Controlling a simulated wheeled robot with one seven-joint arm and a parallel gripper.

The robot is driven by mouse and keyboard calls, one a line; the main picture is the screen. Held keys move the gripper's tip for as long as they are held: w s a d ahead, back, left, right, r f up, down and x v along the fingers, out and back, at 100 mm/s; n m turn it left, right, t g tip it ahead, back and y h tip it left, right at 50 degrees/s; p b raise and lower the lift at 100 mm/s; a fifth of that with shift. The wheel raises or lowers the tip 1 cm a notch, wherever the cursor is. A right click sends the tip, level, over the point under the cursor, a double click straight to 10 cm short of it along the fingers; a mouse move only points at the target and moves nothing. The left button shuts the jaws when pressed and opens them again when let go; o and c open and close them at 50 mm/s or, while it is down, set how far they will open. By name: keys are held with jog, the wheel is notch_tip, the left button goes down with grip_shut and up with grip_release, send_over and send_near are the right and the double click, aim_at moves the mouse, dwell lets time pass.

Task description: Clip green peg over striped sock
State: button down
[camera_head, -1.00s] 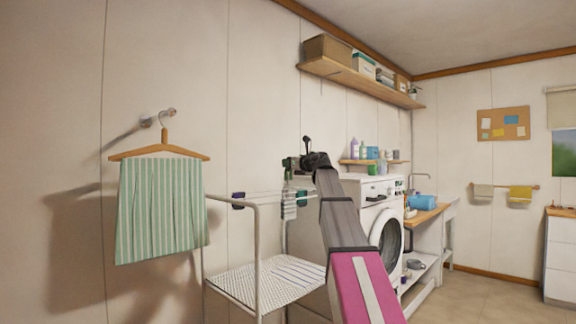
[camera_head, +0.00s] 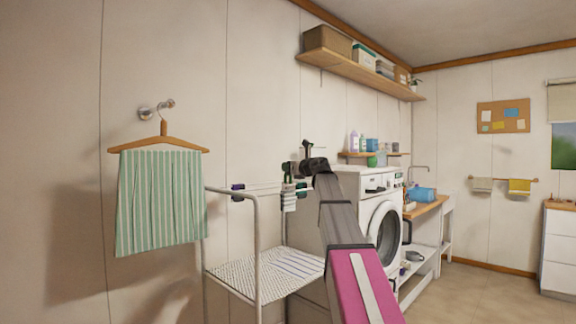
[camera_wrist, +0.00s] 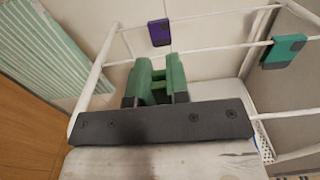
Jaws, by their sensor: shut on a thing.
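The green peg (camera_wrist: 176,78) is between the jaws of my gripper (camera_wrist: 158,84) in the wrist view. In the head view my gripper (camera_head: 289,170) is small, above the rail of the white drying rack (camera_head: 256,245), with a bit of green at its jaws. The striped sock (camera_head: 289,202) hangs from the rack just below it, white with grey bands. I cannot tell whether the peg touches the sock. In the wrist view the sock is not clearly seen.
A purple peg (camera_wrist: 159,32) and a teal peg (camera_wrist: 284,51) sit on the rack's rods. A green striped cloth (camera_head: 160,204) hangs from a wooden hanger at the left. The washing machine (camera_head: 384,225) stands to the right, with a wooden shelf (camera_head: 362,76) above.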

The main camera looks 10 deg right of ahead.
aim_at(291, 181)
jog(key=shift+f, duration=2.75)
jog(key=c, duration=1)
grip_release()
